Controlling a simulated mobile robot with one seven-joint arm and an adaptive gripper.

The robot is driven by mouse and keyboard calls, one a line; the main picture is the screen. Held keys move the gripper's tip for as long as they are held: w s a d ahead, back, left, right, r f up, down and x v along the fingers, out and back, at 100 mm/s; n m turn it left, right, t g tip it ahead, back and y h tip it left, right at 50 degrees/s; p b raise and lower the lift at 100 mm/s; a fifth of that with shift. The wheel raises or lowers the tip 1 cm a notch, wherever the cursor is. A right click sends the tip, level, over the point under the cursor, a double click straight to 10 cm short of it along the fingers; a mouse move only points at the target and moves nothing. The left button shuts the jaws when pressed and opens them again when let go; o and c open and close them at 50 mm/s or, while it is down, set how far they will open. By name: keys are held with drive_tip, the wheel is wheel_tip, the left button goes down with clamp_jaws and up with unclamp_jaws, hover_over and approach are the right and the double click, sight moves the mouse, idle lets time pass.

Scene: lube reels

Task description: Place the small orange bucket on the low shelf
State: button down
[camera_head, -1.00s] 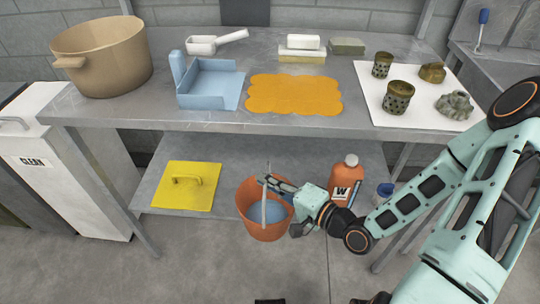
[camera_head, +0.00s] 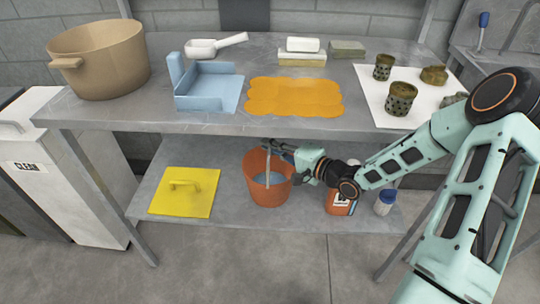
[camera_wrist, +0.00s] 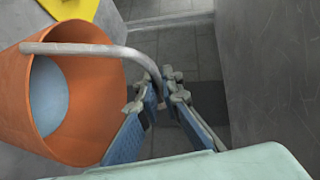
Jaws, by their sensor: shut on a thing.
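The small orange bucket (camera_head: 267,190) is at the low shelf (camera_head: 232,205), between the yellow lid and the orange bottle. It has a grey bail handle and something pale blue inside. My gripper (camera_head: 272,148) is at the top of the handle, just under the table's front edge. In the wrist view, the bucket (camera_wrist: 85,105) lies left of my gripper (camera_wrist: 165,90), and its handle (camera_wrist: 95,50) runs to the fingers, which are shut on it. The bucket looks nearly upright. I cannot tell whether its base touches the shelf.
A yellow lid (camera_head: 184,192) lies left on the shelf. An orange bottle (camera_head: 340,203), partly hidden by my arm, and a blue-capped jar (camera_head: 385,203) stand right. The tabletop (camera_head: 150,118) hangs above. Bare shelf shows between lid and bucket.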

wheel_tip(320, 180, down, 3)
drive_tip(key=shift+f+b, duration=0.1)
drive_tip(key=shift+b, duration=0.65)
drive_tip(key=c, duration=2.6)
unclamp_jaws()
drive_tip(key=shift+f, duration=0.25)
drive_tip(key=o, duration=0.5)
drive_tip(key=shift+r, duration=0.1)
